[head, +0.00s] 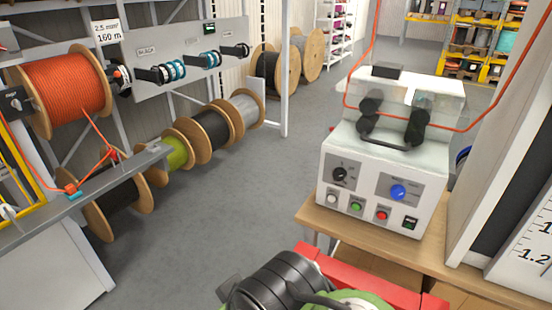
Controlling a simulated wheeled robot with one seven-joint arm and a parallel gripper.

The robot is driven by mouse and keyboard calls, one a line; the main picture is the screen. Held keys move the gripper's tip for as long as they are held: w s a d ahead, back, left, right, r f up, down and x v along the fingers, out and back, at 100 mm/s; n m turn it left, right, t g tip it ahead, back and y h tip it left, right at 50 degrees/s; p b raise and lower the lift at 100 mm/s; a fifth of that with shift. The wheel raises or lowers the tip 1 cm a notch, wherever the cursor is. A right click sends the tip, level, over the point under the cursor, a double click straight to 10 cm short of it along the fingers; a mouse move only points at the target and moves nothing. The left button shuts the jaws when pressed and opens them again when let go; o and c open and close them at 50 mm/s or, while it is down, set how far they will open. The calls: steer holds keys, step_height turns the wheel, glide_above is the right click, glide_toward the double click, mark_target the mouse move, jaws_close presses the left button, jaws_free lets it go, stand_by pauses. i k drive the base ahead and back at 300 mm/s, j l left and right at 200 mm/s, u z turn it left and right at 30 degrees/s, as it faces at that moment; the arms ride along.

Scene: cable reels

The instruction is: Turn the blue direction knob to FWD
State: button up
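The blue direction knob (398,192) sits on a grey panel on the right half of the front of a white machine (333,223). The panel's lettering and the knob's pointer are too small to read, so I cannot tell which way it is set. The machine stands on a wooden bench (330,223) at the right. My gripper is not in view, and nothing in this view shows touching the knob.
A black knob (339,174) is left of the blue one. Below are white, green (356,206) and red (381,215) buttons and a dark switch (410,223). An orange cable (490,103) runs through the machine's top.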

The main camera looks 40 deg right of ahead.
mark_target(398, 192)
steer(key=z, duration=2.3)
